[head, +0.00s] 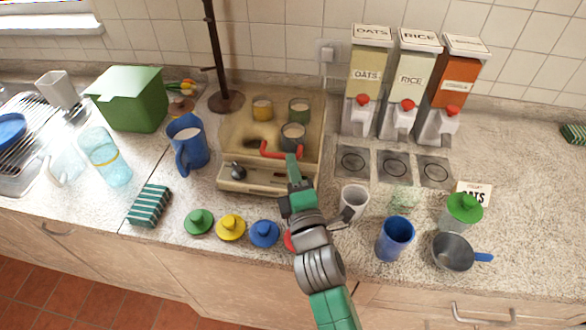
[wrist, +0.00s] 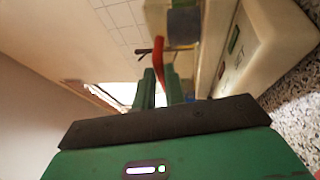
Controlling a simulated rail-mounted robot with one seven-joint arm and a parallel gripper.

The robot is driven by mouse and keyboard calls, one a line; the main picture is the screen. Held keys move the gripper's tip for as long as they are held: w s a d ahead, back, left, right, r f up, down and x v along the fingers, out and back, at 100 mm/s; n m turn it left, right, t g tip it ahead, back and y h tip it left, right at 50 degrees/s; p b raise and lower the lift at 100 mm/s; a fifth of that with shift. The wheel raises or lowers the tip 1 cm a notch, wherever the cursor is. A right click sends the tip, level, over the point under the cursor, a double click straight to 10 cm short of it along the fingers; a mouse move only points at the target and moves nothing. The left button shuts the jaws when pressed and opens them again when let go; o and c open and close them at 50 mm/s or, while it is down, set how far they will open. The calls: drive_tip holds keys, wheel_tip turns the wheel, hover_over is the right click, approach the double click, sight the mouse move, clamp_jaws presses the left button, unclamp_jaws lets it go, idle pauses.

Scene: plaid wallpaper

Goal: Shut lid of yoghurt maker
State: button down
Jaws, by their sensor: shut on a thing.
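The yoghurt maker (head: 235,182) is a beige box with a dark knob on its front, standing on the counter in the head view. A yellow, a green and a grey jar show in its upper part. A red bar-like handle (head: 270,152) lies across its front middle; it also shows in the wrist view (wrist: 159,61). My gripper (head: 291,159) is shut on the red handle, and its green fingers flank it in the wrist view (wrist: 160,88). The lid's outline and angle are hard to make out.
Green (head: 199,221), yellow (head: 231,227) and blue (head: 264,233) lids lie in front, with a red one partly behind my arm. A blue pitcher (head: 188,145) stands left. A white cup (head: 353,201) and blue cup (head: 394,239) stand right. Dispensers (head: 411,90) stand behind.

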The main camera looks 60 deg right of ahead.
drive_tip(key=shift+f, duration=0.35)
drive_tip(key=c, duration=1.5)
unclamp_jaws()
drive_tip(key=shift+r, duration=0.15)
drive_tip(key=shift+r, duration=0.1)
drive_tip(key=s+a+r+p, duration=0.1)
drive_tip(key=s+a, duration=0.2)
drive_tip(key=a, duration=0.1)
drive_tip(key=s+a+r+p, duration=0.1)
drive_tip(key=s+a+r, duration=0.1)
drive_tip(key=s+a, duration=0.1)
drive_tip(key=s+a+r+p, duration=0.1)
drive_tip(key=s+a+p, duration=0.1)
drive_tip(key=s+a, duration=0.2)
drive_tip(key=shift+s+a+r, duration=0.3)
drive_tip(key=shift+s+r, duration=0.05)
drive_tip(key=shift+s, duration=0.2)
